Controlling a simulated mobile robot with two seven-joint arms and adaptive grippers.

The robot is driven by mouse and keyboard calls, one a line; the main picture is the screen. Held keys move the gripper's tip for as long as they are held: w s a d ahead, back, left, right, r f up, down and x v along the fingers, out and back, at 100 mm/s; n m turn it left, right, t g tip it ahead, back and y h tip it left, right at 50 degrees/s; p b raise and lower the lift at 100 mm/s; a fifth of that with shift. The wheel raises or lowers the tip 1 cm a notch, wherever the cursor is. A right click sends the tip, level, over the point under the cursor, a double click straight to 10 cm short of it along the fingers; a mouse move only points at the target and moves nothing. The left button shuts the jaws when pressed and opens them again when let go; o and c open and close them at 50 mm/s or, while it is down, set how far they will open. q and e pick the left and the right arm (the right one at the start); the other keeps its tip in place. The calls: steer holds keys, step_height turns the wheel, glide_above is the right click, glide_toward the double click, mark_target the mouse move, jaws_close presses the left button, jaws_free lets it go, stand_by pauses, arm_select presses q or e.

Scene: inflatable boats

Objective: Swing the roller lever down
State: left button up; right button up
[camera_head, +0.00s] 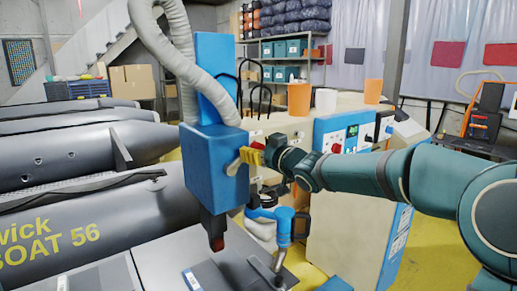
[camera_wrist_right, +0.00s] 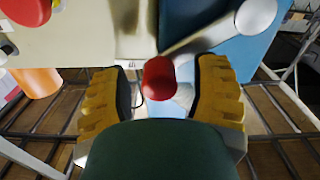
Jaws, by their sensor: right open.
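The blue machine head (camera_head: 212,165) stands left of centre in the head view. A pale grey lever (camera_wrist_right: 215,32) runs from a round pivot on the blue housing to a red knob (camera_wrist_right: 158,78) at its end. My right gripper (camera_head: 252,155) is at the lever on the machine's right side. In the wrist view my right gripper (camera_wrist_right: 160,92) is open, with one yellow finger on each side of the red knob. Gaps show between the knob and both fingers. In the head view the fingers partly hide the lever. My left gripper is not in view.
A blue and white hand tool (camera_head: 268,222) stands below my right gripper. A beige cabinet with a control panel (camera_head: 345,135) is behind my arm, with an orange cup (camera_head: 299,98) on top. Grey inflatable boats (camera_head: 80,215) fill the left. A large grey hose (camera_head: 170,50) hangs above.

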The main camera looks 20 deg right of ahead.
jaws_close()
steer(key=shift+d+f+m+p, duration=0.1)
steer(key=shift+d+m+p, duration=0.05)
steer(key=shift+m+p, duration=0.25)
steer(key=shift+w+d+f+m+p, duration=0.2)
steer(key=shift+d+f+m+p, duration=0.2)
steer(key=shift+f+m+p, duration=0.5)
step_height(320, 180, down, 8)
steer(key=m+p, duration=0.1)
steer(key=m, duration=1)
steer(key=shift+s+a+f, duration=0.15)
steer(key=shift+s+a, duration=0.05)
steer(key=shift+a, duration=0.25)
steer(key=shift+m, duration=0.3)
